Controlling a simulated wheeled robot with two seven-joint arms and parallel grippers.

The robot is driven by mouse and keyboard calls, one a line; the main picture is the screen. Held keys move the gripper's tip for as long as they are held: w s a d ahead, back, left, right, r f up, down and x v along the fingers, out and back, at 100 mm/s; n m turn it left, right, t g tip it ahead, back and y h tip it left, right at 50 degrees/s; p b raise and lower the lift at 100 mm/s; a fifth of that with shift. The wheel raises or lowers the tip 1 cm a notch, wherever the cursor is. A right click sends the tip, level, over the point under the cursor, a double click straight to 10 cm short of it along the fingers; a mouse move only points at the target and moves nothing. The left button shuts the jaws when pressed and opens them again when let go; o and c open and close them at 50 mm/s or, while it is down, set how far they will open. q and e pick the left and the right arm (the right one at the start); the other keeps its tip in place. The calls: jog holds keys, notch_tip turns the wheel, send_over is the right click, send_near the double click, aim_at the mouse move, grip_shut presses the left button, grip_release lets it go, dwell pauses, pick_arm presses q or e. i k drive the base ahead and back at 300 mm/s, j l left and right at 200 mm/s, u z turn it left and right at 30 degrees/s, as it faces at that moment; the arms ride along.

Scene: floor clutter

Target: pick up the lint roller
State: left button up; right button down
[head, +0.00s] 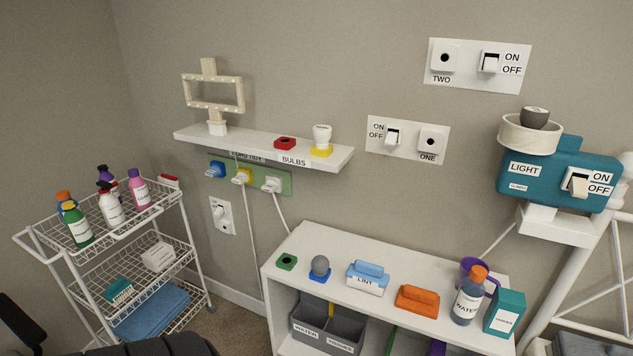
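A light blue object, which looks like the lint roller (370,269), sits on the top of the white shelf unit. It rests in or on a white block labelled LINT (366,286); I cannot tell exactly how they join. A grey ball on a blue base (320,267) stands to its left, and an orange block (417,300) lies to its right. Neither of my grippers can be made out in the head view. Dark parts, perhaps mine, show at the lower left edge and bottom.
A wire cart (110,254) with bottles stands left. A wall shelf (240,146) hangs above.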

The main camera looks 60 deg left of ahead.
aim_at(365, 276)
jog(key=u, duration=1.4)
jog(key=z, duration=1.8)
jog(key=u, duration=1.8)
